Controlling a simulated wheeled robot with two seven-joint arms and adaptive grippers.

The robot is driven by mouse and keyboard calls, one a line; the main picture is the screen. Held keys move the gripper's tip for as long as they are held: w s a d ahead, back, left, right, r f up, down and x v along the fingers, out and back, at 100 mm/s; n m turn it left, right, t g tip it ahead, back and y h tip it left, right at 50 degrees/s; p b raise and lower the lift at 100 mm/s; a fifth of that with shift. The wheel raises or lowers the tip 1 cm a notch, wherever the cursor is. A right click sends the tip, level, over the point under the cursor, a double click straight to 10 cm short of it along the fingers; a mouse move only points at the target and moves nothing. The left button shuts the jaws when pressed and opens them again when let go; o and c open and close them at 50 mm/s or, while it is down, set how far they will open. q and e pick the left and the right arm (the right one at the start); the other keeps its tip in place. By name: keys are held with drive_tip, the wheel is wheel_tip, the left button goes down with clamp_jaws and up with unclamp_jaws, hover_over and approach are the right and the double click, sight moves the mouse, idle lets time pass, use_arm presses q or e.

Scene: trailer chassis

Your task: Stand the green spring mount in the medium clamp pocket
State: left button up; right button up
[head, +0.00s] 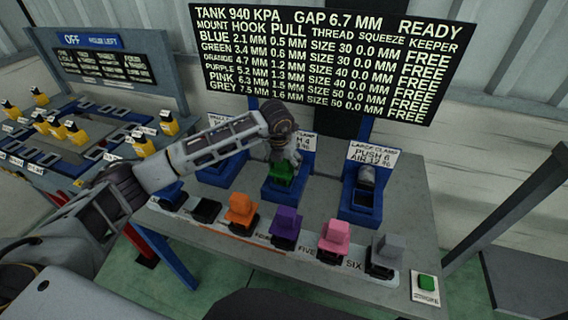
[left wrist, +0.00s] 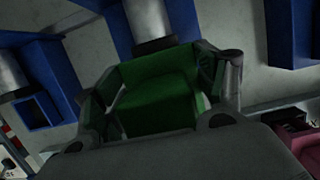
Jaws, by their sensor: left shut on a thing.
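The green spring mount (head: 281,172) is between the fingers of my left gripper (head: 283,163), which is shut on it. It is at the middle blue clamp pocket (head: 284,191), whose sign is partly hidden by my arm. In the left wrist view, the green mount (left wrist: 158,92) fills the space between the two fingers, with blue clamp walls and a grey cylinder behind it. I cannot tell whether its base touches the pocket floor. My right gripper is not in view.
The large clamp (head: 362,200) stands to the right and another blue clamp (head: 215,172) to the left. Orange (head: 241,209), purple (head: 286,225), pink (head: 335,235) and grey (head: 386,250) mounts line the front, beside an empty black stand (head: 206,211). A green button (head: 426,283) is at the right corner.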

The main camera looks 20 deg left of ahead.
sight(281, 172)
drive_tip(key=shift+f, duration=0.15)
use_arm(q)
drive_tip(key=o, duration=1.4)
drive_tip(key=shift+f, duration=0.1)
drive_tip(key=shift+o, duration=0.9)
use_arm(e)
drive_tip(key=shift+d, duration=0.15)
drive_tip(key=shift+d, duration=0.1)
use_arm(q)
drive_tip(key=shift+r, duration=0.25)
drive_tip(key=b+v, duration=0.2)
drive_tip(key=v, duration=0.9)
drive_tip(key=shift+r, duration=0.35)
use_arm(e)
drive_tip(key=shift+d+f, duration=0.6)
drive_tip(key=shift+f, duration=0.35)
